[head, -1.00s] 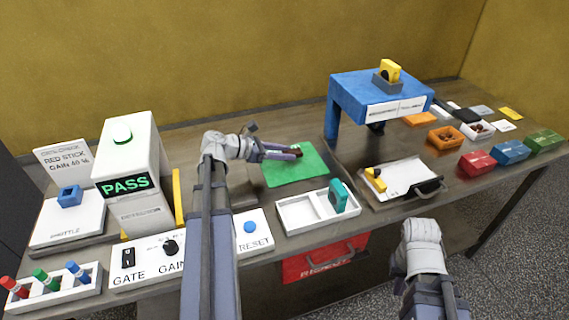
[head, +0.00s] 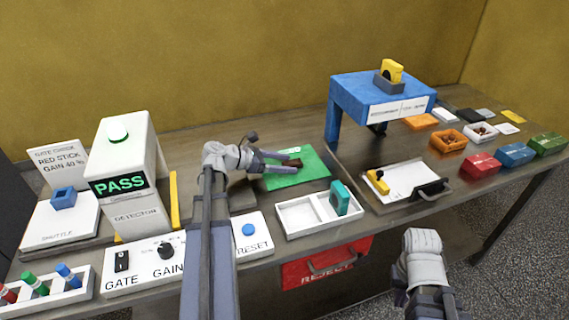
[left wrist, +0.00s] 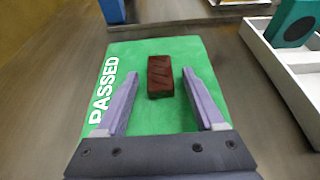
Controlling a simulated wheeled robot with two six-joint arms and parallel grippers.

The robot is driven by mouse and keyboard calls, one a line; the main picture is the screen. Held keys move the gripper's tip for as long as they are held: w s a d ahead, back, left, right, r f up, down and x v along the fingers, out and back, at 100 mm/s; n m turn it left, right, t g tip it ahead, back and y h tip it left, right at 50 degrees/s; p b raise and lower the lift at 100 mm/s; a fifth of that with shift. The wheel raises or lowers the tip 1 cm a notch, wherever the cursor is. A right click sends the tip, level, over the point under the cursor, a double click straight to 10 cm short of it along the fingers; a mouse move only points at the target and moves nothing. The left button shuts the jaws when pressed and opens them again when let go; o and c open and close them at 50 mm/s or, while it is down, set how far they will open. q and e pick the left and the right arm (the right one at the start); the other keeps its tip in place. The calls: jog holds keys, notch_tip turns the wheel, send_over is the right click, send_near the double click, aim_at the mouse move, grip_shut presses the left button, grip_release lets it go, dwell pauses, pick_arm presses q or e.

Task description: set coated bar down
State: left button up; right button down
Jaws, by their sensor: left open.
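The coated bar (left wrist: 160,76) is a dark brown chocolate block with a ridged top. It lies on the green mat (left wrist: 203,55) marked PASSED; in the head view the bar (head: 291,163) shows near the mat's middle. My left gripper (head: 282,161) is open over the mat. In the left wrist view the left gripper's (left wrist: 157,78) fingers stand apart on either side of the bar's near end, with green gaps showing on both sides. My right gripper's fingers do not show; only its arm is at the bottom right of the head view.
The detector (head: 130,175) with a PASS display is at left. A blue stand (head: 380,92) rises behind right.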

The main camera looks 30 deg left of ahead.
pick_arm(q)
jog(key=shift+r+p, duration=0.3)
jog(key=shift+r, duration=0.05)
jog(key=p+v, duration=0.2)
jog(key=v, duration=0.4)
jog(key=shift+s+a, duration=0.1)
jog(key=shift+s, duration=0.05)
jog(key=shift+s+a+p, duration=0.3)
jog(key=shift+s+a, duration=0.05)
jog(key=shift+s, duration=0.05)
